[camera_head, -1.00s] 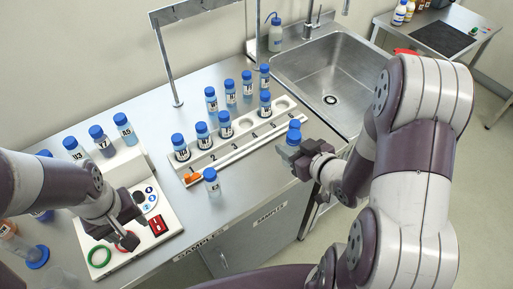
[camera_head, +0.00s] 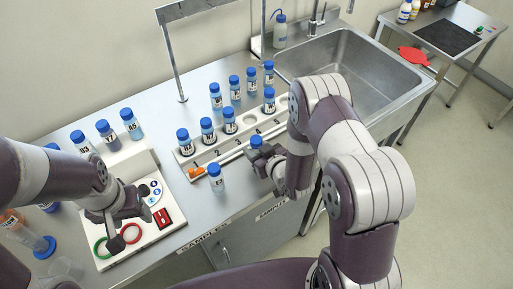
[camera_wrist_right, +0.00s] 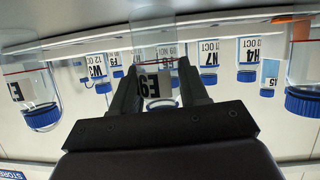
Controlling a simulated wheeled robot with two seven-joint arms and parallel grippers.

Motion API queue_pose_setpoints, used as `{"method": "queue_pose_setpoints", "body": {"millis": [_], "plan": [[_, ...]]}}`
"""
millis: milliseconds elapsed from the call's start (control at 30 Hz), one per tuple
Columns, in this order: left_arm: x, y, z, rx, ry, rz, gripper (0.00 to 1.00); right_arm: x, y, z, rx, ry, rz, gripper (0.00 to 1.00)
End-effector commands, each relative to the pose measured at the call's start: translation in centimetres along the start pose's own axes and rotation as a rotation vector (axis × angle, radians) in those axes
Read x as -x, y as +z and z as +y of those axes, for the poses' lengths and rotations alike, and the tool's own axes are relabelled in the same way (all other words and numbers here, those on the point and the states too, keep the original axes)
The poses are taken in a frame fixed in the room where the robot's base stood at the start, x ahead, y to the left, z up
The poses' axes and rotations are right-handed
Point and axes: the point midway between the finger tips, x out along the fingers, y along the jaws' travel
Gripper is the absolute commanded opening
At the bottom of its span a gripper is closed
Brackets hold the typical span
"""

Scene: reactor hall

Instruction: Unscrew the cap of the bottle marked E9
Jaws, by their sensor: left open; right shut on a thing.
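My right gripper (camera_head: 268,160) is shut on the bottle marked E9 (camera_wrist_right: 153,82), whose label shows between the fingers in the right wrist view. In the head view its blue cap (camera_head: 256,141) sits on top, and the bottle is held off the bench near the front of the rack. The gripper hides much of its body there. My left gripper (camera_head: 130,218) is open and empty over the white panel (camera_head: 150,228), well to the left of the bottle.
A white numbered rack (camera_head: 216,156) holds several blue-capped bottles. One bottle (camera_head: 217,178) stands in front of it, by an orange object (camera_head: 196,172). More bottles stand behind. A metal frame (camera_head: 172,60) rises at the back, and a sink (camera_head: 355,80) lies right. Green and red rings lie on the panel.

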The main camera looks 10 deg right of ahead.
Motion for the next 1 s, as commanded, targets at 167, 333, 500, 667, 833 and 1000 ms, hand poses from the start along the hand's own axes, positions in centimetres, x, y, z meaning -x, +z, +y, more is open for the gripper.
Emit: {"method": "queue_pose_setpoints", "body": {"millis": [167,333,500,667,833,1000], "plan": [[0.0,0.0,0.0,0.000,0.000,0.000,0.60,-0.1,0.3,0.0,0.001,0.001,0.002,0.00],[-0.3,0.0,0.0,0.000,0.000,0.000,0.60,-0.2,0.6,0.0,0.000,0.001,0.002,0.00],[-0.3,0.0,0.0,0.000,0.000,0.000,0.60,-0.2,0.6,0.0,0.000,0.001,0.001,0.70],[-0.3,0.0,0.0,0.000,0.000,0.000,0.60,-0.2,0.6,0.0,0.000,0.000,0.001,0.70],[0.4,-0.1,0.0,0.000,0.000,0.000,0.60,0.1,-0.1,0.1,0.000,0.000,0.001,0.70],[-0.4,0.0,0.0,0.000,0.000,0.000,0.60,2.9,0.4,0.1,-0.002,0.003,0.000,0.70]]}}
